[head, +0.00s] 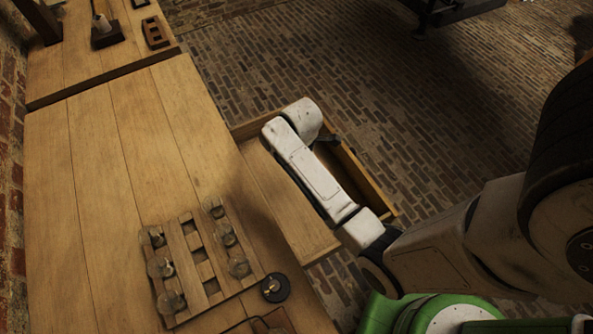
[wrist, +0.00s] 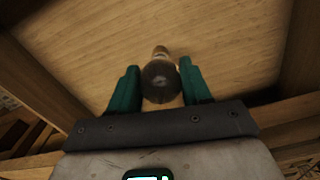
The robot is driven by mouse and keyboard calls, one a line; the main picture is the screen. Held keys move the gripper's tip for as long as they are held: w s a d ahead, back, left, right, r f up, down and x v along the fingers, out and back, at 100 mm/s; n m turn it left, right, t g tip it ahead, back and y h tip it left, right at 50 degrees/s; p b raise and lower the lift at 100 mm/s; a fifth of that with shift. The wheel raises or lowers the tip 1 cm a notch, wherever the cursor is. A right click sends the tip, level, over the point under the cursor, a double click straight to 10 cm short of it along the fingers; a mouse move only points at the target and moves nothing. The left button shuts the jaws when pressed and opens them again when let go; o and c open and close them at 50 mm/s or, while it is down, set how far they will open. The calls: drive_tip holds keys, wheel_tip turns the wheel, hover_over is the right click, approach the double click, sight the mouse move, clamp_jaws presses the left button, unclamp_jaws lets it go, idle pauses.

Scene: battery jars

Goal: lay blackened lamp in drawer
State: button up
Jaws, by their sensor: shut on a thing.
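The blackened lamp (wrist: 159,80) is a small bulb with a dark, sooty glass end and a paler base. It is between the green fingers of my gripper (wrist: 158,67), which is shut on it. The open wooden drawer (head: 268,180) is at the middle of the head view, beside the bench, with my arm across it. In the wrist view the drawer's bare floor (wrist: 225,45) lies beyond the lamp. I cannot tell whether the lamp touches that floor. In the head view my arm hides the lamp and most of the gripper.
A slatted wooden rack (head: 190,255) with several glass bulbs stands on the plank bench (head: 100,190). A round black object (head: 275,287) sits by its right corner. A candle-like piece (head: 102,25) and a wooden block (head: 154,33) are at the back. Most of the bench is clear.

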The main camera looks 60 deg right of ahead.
drive_tip(key=shift+w+d+f, duration=0.2)
drive_tip(key=shift+w+f, duration=0.45)
drive_tip(key=shift+f, duration=1.7)
drive_tip(key=shift+f, duration=0.2)
drive_tip(key=o, duration=1.2)
drive_tip(key=shift+r, duration=0.1)
